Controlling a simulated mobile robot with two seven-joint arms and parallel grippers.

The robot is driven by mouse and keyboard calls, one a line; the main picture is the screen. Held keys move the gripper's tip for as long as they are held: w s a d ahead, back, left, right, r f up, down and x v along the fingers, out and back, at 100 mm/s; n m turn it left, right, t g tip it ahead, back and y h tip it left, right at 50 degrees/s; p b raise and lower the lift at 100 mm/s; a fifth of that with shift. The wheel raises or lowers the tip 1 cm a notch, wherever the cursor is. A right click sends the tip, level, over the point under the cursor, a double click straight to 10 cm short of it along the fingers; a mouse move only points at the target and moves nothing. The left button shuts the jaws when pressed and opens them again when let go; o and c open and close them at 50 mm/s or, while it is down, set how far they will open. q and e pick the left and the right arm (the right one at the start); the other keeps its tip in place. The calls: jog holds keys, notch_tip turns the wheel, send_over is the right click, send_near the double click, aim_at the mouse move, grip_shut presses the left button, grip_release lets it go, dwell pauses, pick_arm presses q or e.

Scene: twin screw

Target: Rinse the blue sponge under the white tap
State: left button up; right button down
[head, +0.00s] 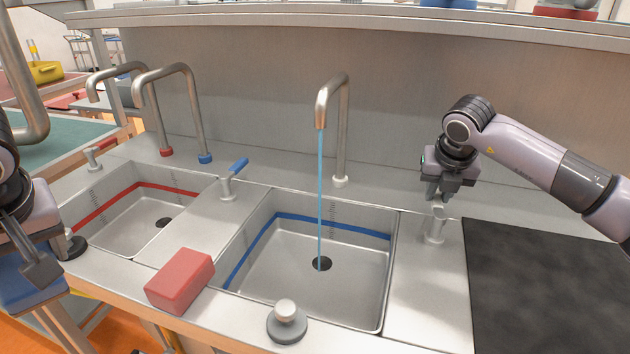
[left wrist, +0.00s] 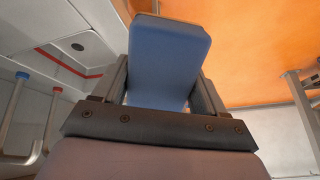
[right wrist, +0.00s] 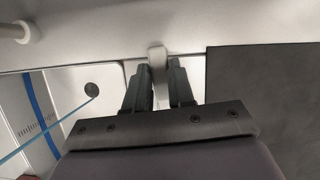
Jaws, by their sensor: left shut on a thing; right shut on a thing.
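The blue sponge (left wrist: 168,60) is held between the fingers of my left gripper (left wrist: 165,85); in the head view the sponge (head: 32,285) shows at the left edge, in front of the counter. The white tap (head: 340,130), with a white ring at its base, stands behind the right basin (head: 385,290). A blue stream of water (head: 320,200) falls from its spout to the drain. My right gripper (head: 438,196) is shut on the tap handle (right wrist: 158,75), right of that basin. The sponge is well away from the stream.
A red sponge (head: 180,281) lies on the front rim between the basins, and a grey stopper (head: 286,322) stands at the right basin's front edge. The left basin (head: 130,215) has a red stripe. Red-based and blue-based taps (head: 200,110) stand behind. A dark mat (head: 545,290) lies at right.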

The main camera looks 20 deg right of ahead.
aim_at(442, 212)
jog(key=shift+s+d+m, duration=0.2)
jog(key=shift+d+m, duration=0.05)
jog(key=shift+m, duration=0.35)
jog(key=c, duration=1)
grip_release()
jog(key=shift+o, duration=0.2)
jog(key=v, duration=1.2)
jog(key=shift+a+b, duration=0.2)
jog(key=shift+b, duration=0.1)
